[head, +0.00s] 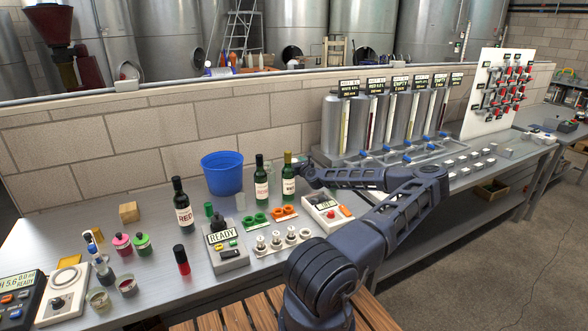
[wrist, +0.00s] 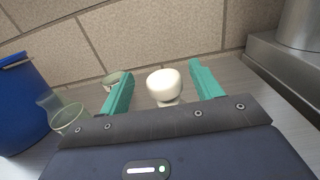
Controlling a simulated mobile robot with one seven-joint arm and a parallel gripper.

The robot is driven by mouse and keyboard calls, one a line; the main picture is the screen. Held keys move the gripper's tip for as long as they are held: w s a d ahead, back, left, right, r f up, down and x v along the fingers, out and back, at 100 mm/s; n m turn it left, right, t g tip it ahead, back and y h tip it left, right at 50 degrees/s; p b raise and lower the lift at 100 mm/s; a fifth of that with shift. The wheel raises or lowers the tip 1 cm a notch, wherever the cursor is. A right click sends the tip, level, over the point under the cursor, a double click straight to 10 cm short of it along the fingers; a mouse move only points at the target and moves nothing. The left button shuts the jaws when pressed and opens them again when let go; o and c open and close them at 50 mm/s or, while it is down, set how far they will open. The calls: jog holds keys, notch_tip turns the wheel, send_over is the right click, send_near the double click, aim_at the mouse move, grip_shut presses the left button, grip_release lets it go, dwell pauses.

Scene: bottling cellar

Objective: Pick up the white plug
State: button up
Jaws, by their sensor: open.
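The white plug (wrist: 164,84) shows in the wrist view as a rounded, cream-white cap on a narrower, paler part below. It stands between the two teal fingers of my gripper (wrist: 160,76), with a visible gap on each side. My gripper is open and holds nothing. The lower end of the plug is hidden by the gripper body. In the head view my gripper is at the back of the bench near the wall, beside a green bottle with a yellow top (head: 288,180); I cannot make out the plug there.
A blue bucket (wrist: 22,105) and a clear glass (wrist: 69,118) stand left of my gripper. A small pale cup (wrist: 112,78) is just beyond the left finger. A steel tank stand (wrist: 285,72) is at right. The brick wall (head: 130,150) is close behind.

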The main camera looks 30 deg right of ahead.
jog(key=shift+w+d, duration=0.15)
jog(key=shift+w, duration=1.65)
jog(key=shift+c, duration=0.4)
jog(key=c, duration=1)
jog(key=shift+c, duration=0.2)
